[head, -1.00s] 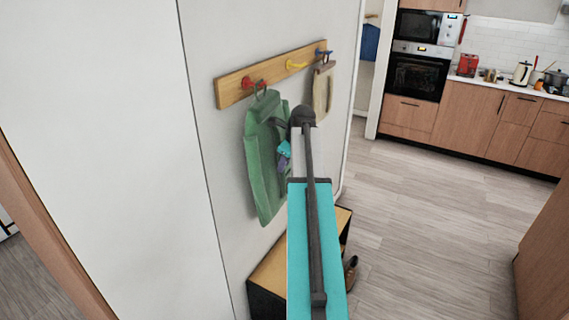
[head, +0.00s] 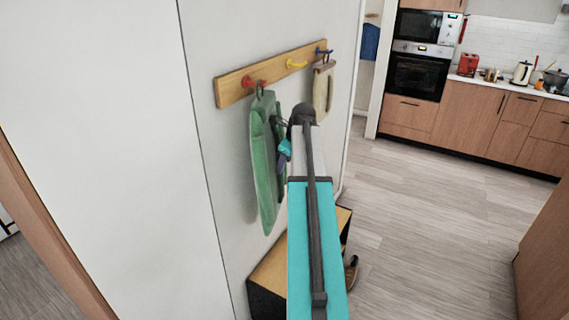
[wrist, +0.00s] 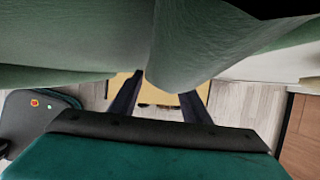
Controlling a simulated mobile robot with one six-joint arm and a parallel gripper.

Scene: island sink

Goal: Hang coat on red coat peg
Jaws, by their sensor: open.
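The green coat (head: 264,160) hangs along the wall below the red coat peg (head: 249,82), with its loop at that peg. It is seen narrow and partly edge-on. In the wrist view the coat (wrist: 70,35) fills the upper part, close above my fingers. My gripper (head: 283,158) is beside the coat's right edge in the head view, partly hidden by my arm. In the wrist view my gripper (wrist: 161,88) has its two fingers apart, with a fold of coat hanging near the gap. I cannot tell whether they touch it.
The wooden rail also carries a yellow peg (head: 296,64) and a blue peg (head: 322,52). A beige bag (head: 323,90) hangs from the blue peg. A bench (head: 268,272) stands below, with brown shoes (head: 351,273) beside it. The floor to the right is clear.

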